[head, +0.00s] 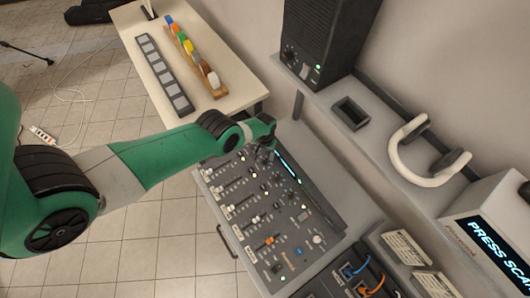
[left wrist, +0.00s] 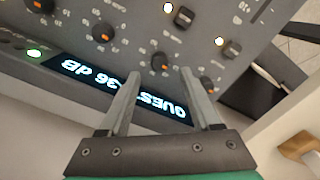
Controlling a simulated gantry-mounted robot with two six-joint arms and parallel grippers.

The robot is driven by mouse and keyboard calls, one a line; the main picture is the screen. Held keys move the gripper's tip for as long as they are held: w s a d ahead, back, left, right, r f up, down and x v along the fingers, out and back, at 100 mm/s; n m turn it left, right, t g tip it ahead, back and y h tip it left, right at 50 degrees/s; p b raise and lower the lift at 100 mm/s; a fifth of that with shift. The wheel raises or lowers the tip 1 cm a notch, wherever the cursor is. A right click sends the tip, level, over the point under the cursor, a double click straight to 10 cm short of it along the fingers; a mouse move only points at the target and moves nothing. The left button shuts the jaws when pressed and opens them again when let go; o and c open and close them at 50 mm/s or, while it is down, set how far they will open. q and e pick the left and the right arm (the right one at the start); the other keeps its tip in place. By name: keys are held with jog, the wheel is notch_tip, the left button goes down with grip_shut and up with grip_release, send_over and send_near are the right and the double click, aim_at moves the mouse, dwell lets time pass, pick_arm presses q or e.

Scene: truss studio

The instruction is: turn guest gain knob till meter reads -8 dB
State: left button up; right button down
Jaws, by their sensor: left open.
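The grey mixer (head: 330,205) stands on the bench with its lit meter (head: 288,167) at the far end. In the left wrist view the meter (left wrist: 85,72) is upside down and seems to read GUEST, 36 dB; my finger covers its middle, possibly a sign. My left gripper (left wrist: 161,72) is open. In the head view my arm hides this knob. My right gripper is not in view.
Other knobs (left wrist: 102,32) and (left wrist: 207,85) sit close on either side. A speaker (head: 325,40) and headphones (head: 425,155) are on the shelf behind. A side table (head: 240,75) holds coloured pieces.

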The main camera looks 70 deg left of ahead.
aim_at(265, 160)
pick_arm(q)
notch_tip(265, 160, down, 5)
jog(key=b, duration=0.3)
jog(key=shift+f+b, duration=0.2)
jog(key=shift+b, duration=0.15)
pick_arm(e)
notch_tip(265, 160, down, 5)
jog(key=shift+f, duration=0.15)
pick_arm(q)
jog(key=shift+r, duration=0.1)
grip_shut()
